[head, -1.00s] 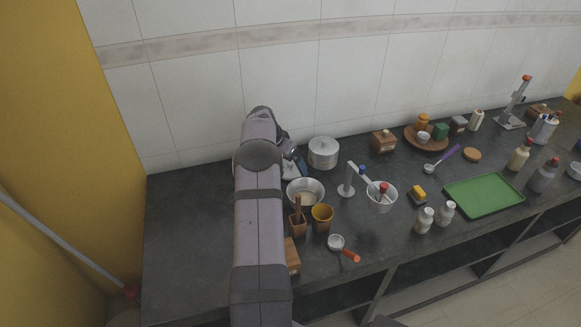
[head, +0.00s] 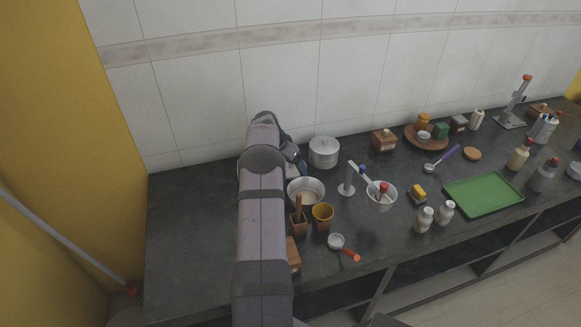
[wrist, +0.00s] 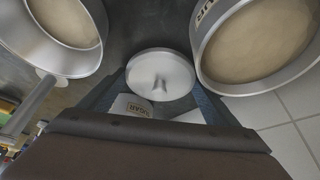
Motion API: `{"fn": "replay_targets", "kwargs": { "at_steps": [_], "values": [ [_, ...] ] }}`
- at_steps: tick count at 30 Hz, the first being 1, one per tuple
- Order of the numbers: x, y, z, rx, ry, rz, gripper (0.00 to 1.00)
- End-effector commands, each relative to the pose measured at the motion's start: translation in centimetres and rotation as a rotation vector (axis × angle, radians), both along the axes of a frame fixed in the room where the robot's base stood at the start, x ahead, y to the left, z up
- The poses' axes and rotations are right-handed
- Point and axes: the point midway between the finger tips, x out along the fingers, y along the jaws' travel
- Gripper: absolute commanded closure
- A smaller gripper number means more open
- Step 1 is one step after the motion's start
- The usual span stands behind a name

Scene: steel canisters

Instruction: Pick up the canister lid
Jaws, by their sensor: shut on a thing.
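A round, shiny canister lid (wrist: 160,72) shows at the centre of the wrist view, between the fingers of my gripper (wrist: 160,92). My gripper is shut on the lid. A pale piece marked SUGAR (wrist: 138,109) shows just below the lid in the picture, between the fingers; the rest of it is hidden by the gripper body. In the head view my arm hides most of the gripper and the held lid, at the back left of the counter.
Large steel vessels flank the lid closely, one at left (wrist: 62,28) and a labelled one at right (wrist: 258,45). In the head view a steel pot (head: 324,152) and a bowl (head: 306,191) stand right of my gripper. The counter's left end (head: 190,220) is clear.

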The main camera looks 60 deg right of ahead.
Motion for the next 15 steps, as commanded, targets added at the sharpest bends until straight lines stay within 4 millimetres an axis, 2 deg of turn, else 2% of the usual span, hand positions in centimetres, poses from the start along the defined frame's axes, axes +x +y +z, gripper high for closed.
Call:
{"fn": "replay_targets", "kwargs": {
  "at_steps": [7,15],
  "values": [
    [0.1,-0.1,1.7,-0.004,-0.003,-0.001,0.38],
    [0.1,-0.1,6.1,-0.005,-0.002,0.000,0.38]
  ]
}}
